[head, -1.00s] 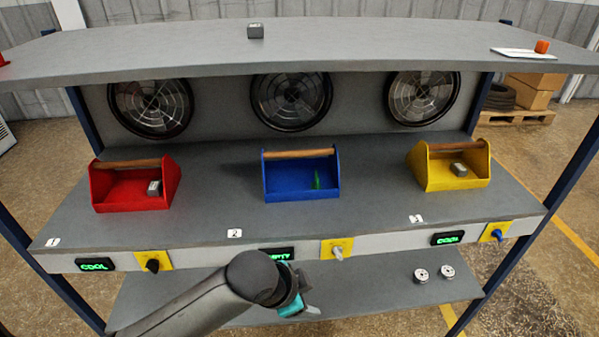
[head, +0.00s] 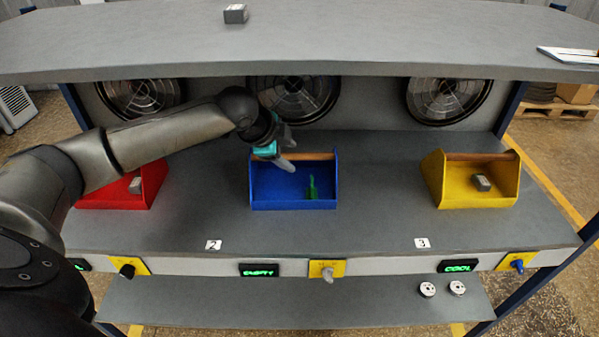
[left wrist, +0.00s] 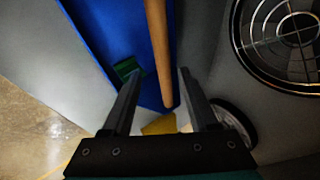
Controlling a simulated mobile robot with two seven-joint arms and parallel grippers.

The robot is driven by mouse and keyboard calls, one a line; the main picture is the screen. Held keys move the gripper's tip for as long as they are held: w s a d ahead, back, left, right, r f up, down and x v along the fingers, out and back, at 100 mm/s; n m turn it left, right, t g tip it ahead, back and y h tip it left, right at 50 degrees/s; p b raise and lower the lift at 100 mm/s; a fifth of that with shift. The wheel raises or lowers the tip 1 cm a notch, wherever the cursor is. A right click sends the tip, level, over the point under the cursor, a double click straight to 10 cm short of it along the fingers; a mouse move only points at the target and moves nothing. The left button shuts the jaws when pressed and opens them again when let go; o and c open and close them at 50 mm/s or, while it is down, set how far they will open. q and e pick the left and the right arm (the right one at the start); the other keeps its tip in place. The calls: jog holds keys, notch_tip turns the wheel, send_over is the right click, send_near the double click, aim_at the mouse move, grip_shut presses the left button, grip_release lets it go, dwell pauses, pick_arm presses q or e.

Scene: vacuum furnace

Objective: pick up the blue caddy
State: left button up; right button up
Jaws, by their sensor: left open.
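The blue caddy (head: 293,205) stands on the middle of the shelf, with a wooden handle bar (head: 305,156) along its top and a small green item (head: 312,188) inside. My left gripper (head: 287,175) is open at the caddy's upper left, over the handle's left part. In the left wrist view the blue caddy (left wrist: 97,28) and its handle (left wrist: 158,50) run away from the open left gripper (left wrist: 152,95); the handle's near end lies between the fingers' lines. I cannot tell whether they touch. My right gripper does not show.
A red caddy (head: 112,200) stands left, partly behind my left arm, and a yellow caddy (head: 470,195) stands right; each holds a grey block. An upper shelf (head: 390,45) overhangs the caddies. Fans (head: 447,98) line the back. Knobs and displays run along the front edge.

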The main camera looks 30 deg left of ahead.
aim_at(298, 182)
pick_arm(q)
jog(key=shift+x, duration=0.9)
jog(key=shift+a+b+x, duration=0.2)
jog(key=shift+b+x, duration=0.1)
jog(key=shift+x, duration=2.2)
jog(key=shift+w, duration=0.1)
jog(key=shift+r, duration=0.1)
grip_shut()
